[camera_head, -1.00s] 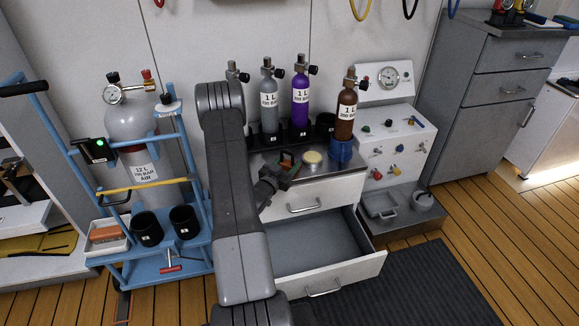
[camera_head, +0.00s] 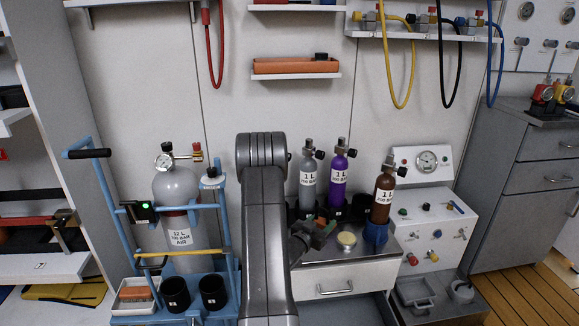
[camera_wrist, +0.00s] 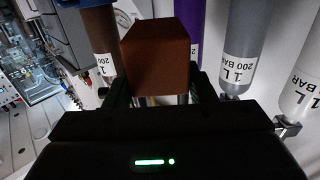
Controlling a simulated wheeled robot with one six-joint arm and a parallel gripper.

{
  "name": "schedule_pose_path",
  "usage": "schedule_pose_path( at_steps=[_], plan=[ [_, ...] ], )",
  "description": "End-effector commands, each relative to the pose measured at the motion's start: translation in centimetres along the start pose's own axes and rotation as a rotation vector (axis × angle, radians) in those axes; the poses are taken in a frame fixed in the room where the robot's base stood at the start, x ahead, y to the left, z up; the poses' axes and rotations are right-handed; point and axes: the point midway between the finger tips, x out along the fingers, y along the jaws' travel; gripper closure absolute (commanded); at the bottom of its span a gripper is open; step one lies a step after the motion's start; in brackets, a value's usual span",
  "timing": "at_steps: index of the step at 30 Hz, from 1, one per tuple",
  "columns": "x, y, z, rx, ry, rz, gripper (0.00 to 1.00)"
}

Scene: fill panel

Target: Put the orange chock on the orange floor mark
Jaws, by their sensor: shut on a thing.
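The orange chock is a block that looks dark orange-brown in the wrist view (camera_wrist: 157,62). My gripper (camera_wrist: 160,100) is shut on it, with a finger on each side of its lower part. In the head view my gripper (camera_head: 316,234) is over the left part of the cabinet top, and a small bit of the orange chock (camera_head: 321,221) shows at its fingers. My arm hides part of the scene there. I see no orange floor mark in the present frames.
A round yellowish disc (camera_head: 347,239) lies near my gripper. A blue cart (camera_head: 120,235) with a large cylinder stands left. Wooden floor (camera_head: 515,295) shows at lower right.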

Motion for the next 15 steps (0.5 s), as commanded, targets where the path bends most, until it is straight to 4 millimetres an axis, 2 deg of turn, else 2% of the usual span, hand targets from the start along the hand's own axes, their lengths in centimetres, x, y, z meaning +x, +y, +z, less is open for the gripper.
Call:
schedule_pose_path(
  at_steps=[5, 12, 15],
  plan=[
    [-3.4, -1.5, -0.6, -0.004, -0.002, -0.127, 0.87],
    [-11.4, -4.7, -1.7, -0.003, -0.004, -0.437, 0.87],
    [-14.1, -5.5, -2.0, -0.002, -0.004, -0.54, 0.87]
  ],
)
